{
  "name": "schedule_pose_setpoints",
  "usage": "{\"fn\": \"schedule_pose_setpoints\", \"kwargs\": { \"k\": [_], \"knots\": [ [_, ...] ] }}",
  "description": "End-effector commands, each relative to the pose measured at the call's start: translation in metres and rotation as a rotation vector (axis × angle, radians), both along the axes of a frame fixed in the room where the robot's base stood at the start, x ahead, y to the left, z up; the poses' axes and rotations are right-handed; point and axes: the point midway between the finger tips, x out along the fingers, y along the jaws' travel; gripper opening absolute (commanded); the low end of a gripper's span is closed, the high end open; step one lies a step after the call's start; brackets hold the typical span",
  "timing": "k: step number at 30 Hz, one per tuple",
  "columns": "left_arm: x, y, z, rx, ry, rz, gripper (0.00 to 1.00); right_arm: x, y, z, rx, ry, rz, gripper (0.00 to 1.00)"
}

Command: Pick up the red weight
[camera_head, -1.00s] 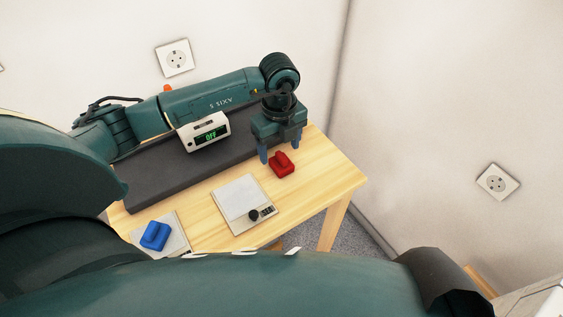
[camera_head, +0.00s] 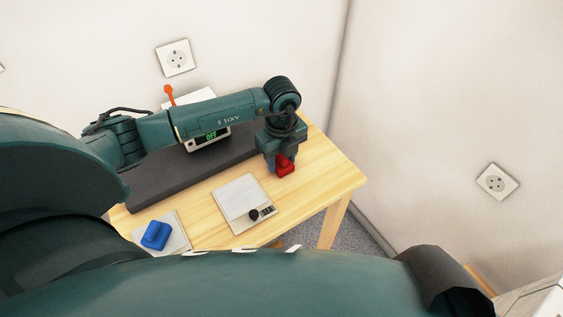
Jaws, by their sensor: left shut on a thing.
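The red weight (camera_head: 286,168) is at the right part of the wooden table. My left gripper (camera_head: 281,167) points down over it, with its fingers around the weight, shut on it. The fingers are partly hidden by the weight and the gripper's body. The weight looks to be at the tabletop; I cannot tell whether it is lifted. My right gripper is not in view.
A white scale (camera_head: 239,199) with a black knob lies on the wooden table (camera_head: 318,187). A blue weight (camera_head: 155,236) sits on another plate (camera_head: 179,243) at front left. A dark mat (camera_head: 160,185) and a display reading OFF (camera_head: 211,136) are behind, partly under my arm.

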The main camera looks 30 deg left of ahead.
Motion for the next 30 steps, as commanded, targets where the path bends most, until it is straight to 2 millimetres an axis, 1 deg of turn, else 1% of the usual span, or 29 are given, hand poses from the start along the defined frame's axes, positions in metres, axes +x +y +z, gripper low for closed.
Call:
{"fn": "schedule_pose_setpoints", "kwargs": {
  "k": [1,11,17,20,23,30],
  "knots": [
    [0.0,0.0,0.0,0.0,0.0,0.0,0.34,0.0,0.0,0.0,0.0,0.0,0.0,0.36],
    [0.0,0.0,0.0,0.0,0.0,0.0,0.07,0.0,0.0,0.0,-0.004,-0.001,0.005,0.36],
    [0.001,0.0,0.002,0.0,-0.002,0.0,0.06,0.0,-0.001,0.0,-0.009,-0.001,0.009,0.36],
    [0.001,0.0,0.006,-0.001,-0.003,0.0,0.06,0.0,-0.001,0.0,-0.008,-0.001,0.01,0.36],
    [0.002,0.0,0.02,-0.002,-0.006,-0.002,0.06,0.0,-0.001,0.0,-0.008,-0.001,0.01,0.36],
    [0.002,0.0,0.068,-0.001,-0.006,-0.001,0.06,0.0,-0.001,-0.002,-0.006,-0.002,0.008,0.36]
  ]
}}
